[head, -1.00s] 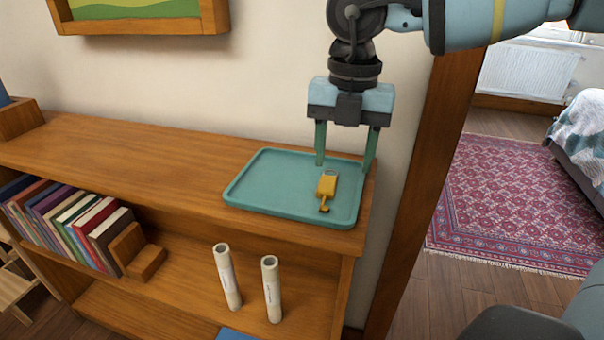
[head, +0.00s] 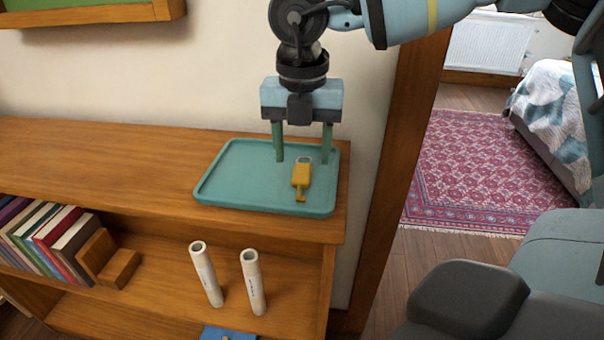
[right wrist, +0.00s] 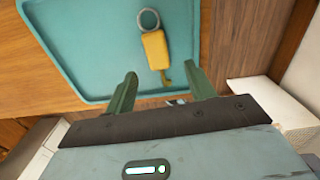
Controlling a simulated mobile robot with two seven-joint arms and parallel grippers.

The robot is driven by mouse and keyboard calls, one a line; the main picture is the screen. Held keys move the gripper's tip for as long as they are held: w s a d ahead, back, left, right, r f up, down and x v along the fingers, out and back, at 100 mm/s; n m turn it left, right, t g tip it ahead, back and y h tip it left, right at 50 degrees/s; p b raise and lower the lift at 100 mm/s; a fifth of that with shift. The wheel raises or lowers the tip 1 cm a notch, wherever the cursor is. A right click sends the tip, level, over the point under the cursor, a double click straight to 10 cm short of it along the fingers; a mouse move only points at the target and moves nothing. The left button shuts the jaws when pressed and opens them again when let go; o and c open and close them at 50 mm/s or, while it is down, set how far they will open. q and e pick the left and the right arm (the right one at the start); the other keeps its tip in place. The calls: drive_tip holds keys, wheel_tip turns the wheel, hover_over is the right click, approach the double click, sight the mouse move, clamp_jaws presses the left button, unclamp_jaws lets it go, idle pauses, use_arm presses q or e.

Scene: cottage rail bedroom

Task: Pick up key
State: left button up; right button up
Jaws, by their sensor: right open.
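The key (head: 301,176) has a yellow body with a grey ring at one end. It lies on the teal tray (head: 222,190) on top of the wooden shelf. My right gripper (head: 303,158) points down above the tray with its two green fingers apart and nothing between them. In the right wrist view the key (right wrist: 155,50) lies on the tray beyond the open fingertips (right wrist: 160,78), with its ring on the far side. My left gripper is not in view.
The shelf (head: 100,150) has free top space left of the tray. Below are several books (head: 50,235), a wooden bookend (head: 108,262) and two pale tubes (head: 205,275) (head: 253,282). A wall rises behind, and a wooden post (head: 385,170) stands at the right.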

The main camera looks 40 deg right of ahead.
sight(301, 174)
drive_tip(key=f, duration=0.4)
drive_tip(key=shift+w+d+f, duration=0.1)
drive_tip(key=shift+w, duration=0.15)
drive_tip(key=c, duration=1.1)
drive_tip(key=shift+o, duration=0.2)
wheel_tip(301, 174, up, 18)
drive_tip(key=shift+p, duration=0.4)
